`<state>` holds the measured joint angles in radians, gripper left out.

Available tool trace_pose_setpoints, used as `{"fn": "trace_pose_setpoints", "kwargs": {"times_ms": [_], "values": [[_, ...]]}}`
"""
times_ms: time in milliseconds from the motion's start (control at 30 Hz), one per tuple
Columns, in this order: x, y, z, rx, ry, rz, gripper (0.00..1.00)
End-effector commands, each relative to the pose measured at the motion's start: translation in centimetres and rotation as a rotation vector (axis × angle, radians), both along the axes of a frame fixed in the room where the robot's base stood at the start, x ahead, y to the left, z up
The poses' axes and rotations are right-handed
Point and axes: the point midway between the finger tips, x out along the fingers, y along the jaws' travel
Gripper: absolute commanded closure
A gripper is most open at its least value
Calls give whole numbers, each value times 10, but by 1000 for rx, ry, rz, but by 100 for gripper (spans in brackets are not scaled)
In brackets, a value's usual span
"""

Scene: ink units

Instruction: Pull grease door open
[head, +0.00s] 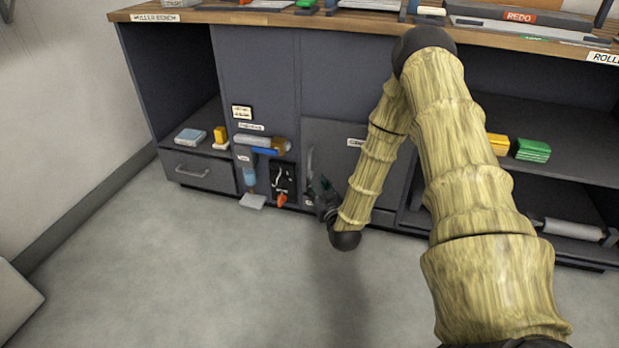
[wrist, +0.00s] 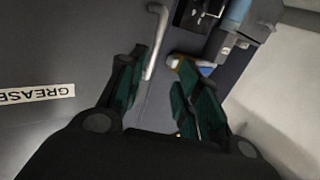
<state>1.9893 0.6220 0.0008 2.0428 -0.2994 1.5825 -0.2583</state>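The grease door (head: 335,140) is a grey cabinet panel low under the bench, with a white label. It looks shut. Its vertical bar handle (head: 310,160) is near the door's left edge. In the wrist view the door (wrist: 60,50) fills the left side, with an upside-down "GREASE" label (wrist: 38,92). There the pale handle (wrist: 156,40) lies ahead, between the lines of the two fingers. My gripper (wrist: 158,60) is open with nothing held. In the head view my gripper (head: 322,192) is low by the door, close to the handle; contact cannot be told.
Left of the door are a blue roller (head: 262,143), a blue bottle (head: 249,178) and a black holder with an orange-tipped item (head: 282,182). A drawer (head: 200,172) and open shelves flank them. The grey floor (head: 180,260) in front is clear.

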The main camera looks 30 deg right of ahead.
Motion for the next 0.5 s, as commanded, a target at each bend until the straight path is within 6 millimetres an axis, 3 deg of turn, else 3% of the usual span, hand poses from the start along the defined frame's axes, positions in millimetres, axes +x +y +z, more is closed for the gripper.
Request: {"fn": "trace_pose_setpoints", "kwargs": {"times_ms": [267,500], "values": [[10,-11,-2,-12,-36,-13,66],[42,-20,-3,-11,-37,-13,66]]}}
